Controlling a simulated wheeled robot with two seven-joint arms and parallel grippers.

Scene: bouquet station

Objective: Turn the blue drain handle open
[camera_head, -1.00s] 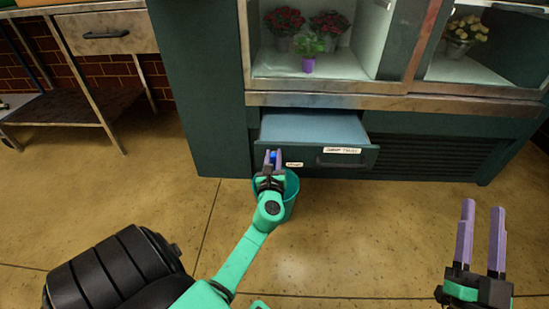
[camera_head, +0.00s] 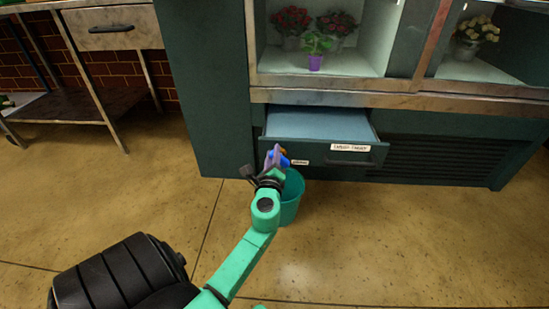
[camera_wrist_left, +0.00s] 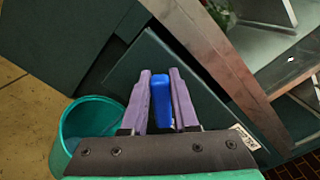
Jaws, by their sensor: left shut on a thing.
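The blue drain handle (camera_wrist_left: 161,102) sits between the two purple fingers of my left gripper (camera_wrist_left: 160,80) in the left wrist view. In the head view a bit of the handle (camera_head: 285,162) shows at the right of the fingers of my left gripper (camera_head: 275,156). The gripper is shut on the handle, at the lower left front of the dark green cabinet (camera_head: 222,90). The fingers and wrist are tilted in the head view and hide most of the handle. My right gripper is not in view.
An open drawer (camera_head: 318,124) with a labelled front is just above and right of the handle. A teal bucket (camera_head: 291,200) stands on the floor below. Potted flowers (camera_head: 335,28) are behind the glass. A metal table (camera_head: 110,30) is at the left.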

